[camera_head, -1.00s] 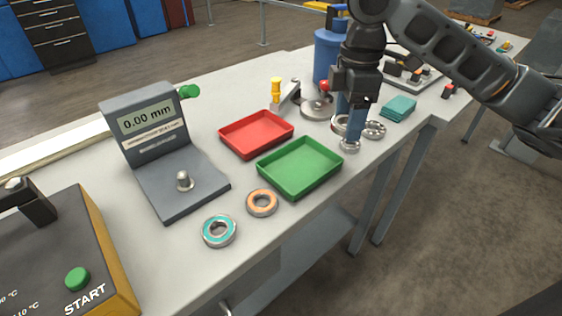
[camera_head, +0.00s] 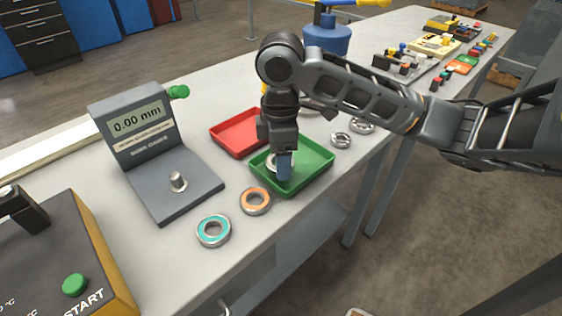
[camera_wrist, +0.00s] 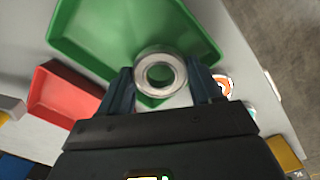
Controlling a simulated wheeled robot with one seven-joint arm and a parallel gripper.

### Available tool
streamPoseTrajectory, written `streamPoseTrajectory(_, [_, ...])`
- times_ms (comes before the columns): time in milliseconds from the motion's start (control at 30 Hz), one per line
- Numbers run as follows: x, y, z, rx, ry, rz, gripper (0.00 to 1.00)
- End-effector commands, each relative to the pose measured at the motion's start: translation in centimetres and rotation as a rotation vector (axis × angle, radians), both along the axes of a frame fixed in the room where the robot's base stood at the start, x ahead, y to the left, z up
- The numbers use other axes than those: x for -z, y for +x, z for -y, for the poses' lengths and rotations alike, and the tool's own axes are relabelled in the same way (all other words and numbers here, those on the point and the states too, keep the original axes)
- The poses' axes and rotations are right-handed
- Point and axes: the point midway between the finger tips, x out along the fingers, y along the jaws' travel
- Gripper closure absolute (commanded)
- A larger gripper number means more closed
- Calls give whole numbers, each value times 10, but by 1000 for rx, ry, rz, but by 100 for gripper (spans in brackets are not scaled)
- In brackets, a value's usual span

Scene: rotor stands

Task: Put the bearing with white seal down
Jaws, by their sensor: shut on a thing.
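The bearing with white seal (camera_wrist: 160,74) is a metal ring with a pale face, held between the two fingers of my gripper (camera_wrist: 160,92) in the wrist view. In the head view my gripper (camera_head: 284,172) points down over the green tray (camera_head: 318,176), and the bearing (camera_head: 272,162) shows partly behind the fingers. I cannot tell whether the bearing touches the tray floor. The green tray also shows beneath the bearing in the wrist view (camera_wrist: 110,30).
An orange-sealed bearing (camera_head: 255,201) and a teal-sealed bearing (camera_head: 213,230) lie in front of the tray. A red tray (camera_head: 232,135) stands behind left, and a bore gauge (camera_head: 170,190) at left. Two metal bearings (camera_head: 341,140) lie to the right.

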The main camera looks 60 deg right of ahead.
Motion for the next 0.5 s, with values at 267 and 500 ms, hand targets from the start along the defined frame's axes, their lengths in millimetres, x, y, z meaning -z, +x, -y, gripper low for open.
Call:
streamPoseTrajectory(267, [22,0,0,-1,-1,1,67])
streamPoseTrajectory(500, [24,0,0,-1,1,1,67])
